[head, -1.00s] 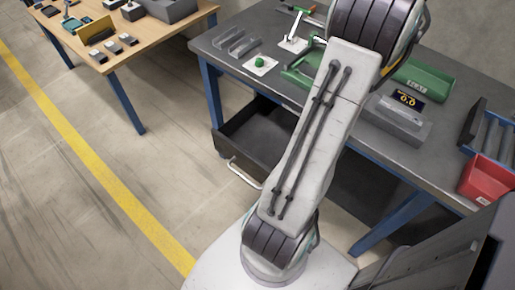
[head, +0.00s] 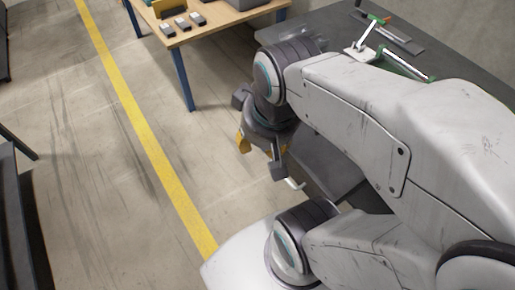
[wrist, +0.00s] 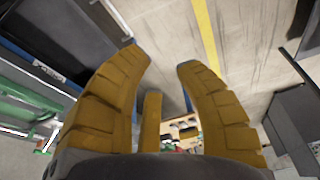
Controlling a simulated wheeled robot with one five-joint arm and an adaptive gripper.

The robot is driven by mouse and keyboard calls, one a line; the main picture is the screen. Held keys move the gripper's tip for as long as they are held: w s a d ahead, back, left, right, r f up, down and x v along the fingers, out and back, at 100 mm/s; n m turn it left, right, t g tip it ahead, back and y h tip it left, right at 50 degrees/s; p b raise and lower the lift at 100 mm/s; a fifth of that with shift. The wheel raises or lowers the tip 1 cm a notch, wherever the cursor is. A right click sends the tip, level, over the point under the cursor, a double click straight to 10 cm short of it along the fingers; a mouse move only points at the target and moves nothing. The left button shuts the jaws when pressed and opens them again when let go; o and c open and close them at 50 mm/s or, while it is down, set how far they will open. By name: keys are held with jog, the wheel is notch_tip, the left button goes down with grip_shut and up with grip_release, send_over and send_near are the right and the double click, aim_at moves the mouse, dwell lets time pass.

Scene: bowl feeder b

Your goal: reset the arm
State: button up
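My arm is folded across the right half of the head view. My gripper (head: 261,152) hangs below the wrist, left of the grey workbench's near edge, over the floor. Its yellow fingers show partly there. In the wrist view my gripper (wrist: 160,58) has its yellow fingers spread with a clear gap and nothing between them. The gripper is open and empty. Much of the workbench is hidden behind my arm.
The grey workbench (head: 335,25) holds a white-and-green fixture (head: 365,45). A wooden table (head: 232,20) with small grey blocks (head: 182,23) stands at the back. Floor with a yellow line (head: 140,125) is open on the left. A dark bench edge (head: 12,215) shows at far left.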

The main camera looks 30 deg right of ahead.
jog(key=shift+s+a+f+n, duration=0.45)
jog(key=shift+s+a+n, duration=0.15)
jog(key=shift+a+n, duration=0.1)
jog(key=shift+d+r+p, duration=0.1)
jog(key=shift+r+p, duration=0.2)
jog(key=shift+r, duration=0.05)
dwell(0.5)
